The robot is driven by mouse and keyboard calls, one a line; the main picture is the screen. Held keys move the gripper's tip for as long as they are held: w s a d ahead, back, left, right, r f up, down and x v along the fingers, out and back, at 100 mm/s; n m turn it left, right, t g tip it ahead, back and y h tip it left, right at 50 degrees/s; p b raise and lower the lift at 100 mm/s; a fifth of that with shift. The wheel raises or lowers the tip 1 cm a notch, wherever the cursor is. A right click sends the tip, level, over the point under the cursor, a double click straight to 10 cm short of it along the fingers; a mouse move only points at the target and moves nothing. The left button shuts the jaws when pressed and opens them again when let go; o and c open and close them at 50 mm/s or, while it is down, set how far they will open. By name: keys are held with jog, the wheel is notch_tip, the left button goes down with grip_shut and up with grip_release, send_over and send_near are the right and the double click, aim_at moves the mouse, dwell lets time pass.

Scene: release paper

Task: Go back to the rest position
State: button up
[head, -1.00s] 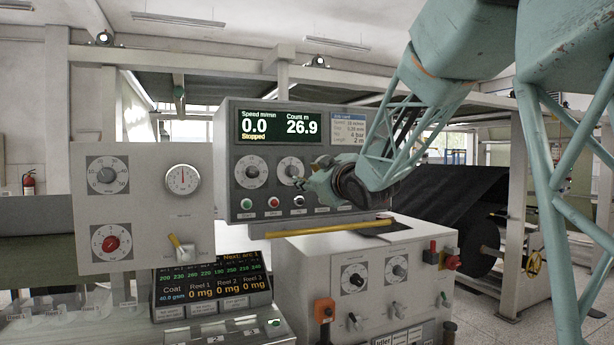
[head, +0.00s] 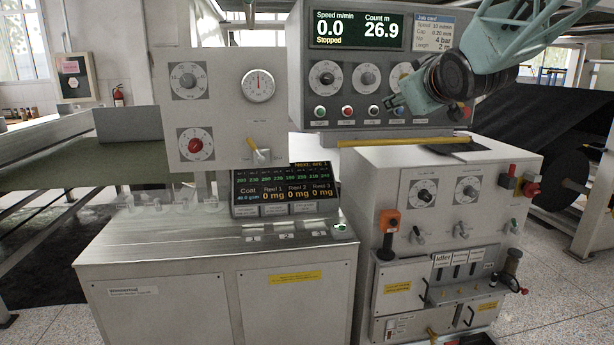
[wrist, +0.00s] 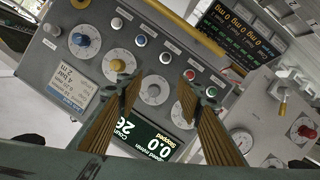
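My gripper (head: 400,104) is at the end of my teal arm, in front of the right part of the grey control box (head: 298,70) in the head view. In the wrist view its two ribbed fingers (wrist: 159,92) stand apart with nothing between them. The panel's knobs, coloured buttons and display (wrist: 150,135) show behind and between the fingers. The display (head: 356,30) reads 0.0 m/min, Stopped, and 26.9 m. The fingertips look clear of the panel, but the exact gap cannot be told.
A yellow bar (head: 395,141) runs below the control box. A white cabinet (head: 440,180) with knobs and levers stands below it. A steel console (head: 200,255) with a coat screen (head: 283,190) stands left. A black roll (head: 560,180) is at right. Open floor lies in front at right.

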jog(key=s+a+f+m+g, duration=0.1)
jog(key=s+f, duration=0.7)
jog(key=s, duration=1.1)
jog(key=s+a+f+m+g, duration=0.1)
jog(key=s+f+m+g, duration=0.2)
jog(key=s, duration=1.6)
jog(key=s+a+f+m+g, duration=0.2)
jog(key=s+f+g, duration=0.5)
jog(key=s+f, duration=0.5)
jog(key=s, duration=0.7)
jog(key=shift+s+f+h, duration=0.2)
jog(key=shift+f+h, duration=0.1)
jog(key=shift+f, duration=0.1)
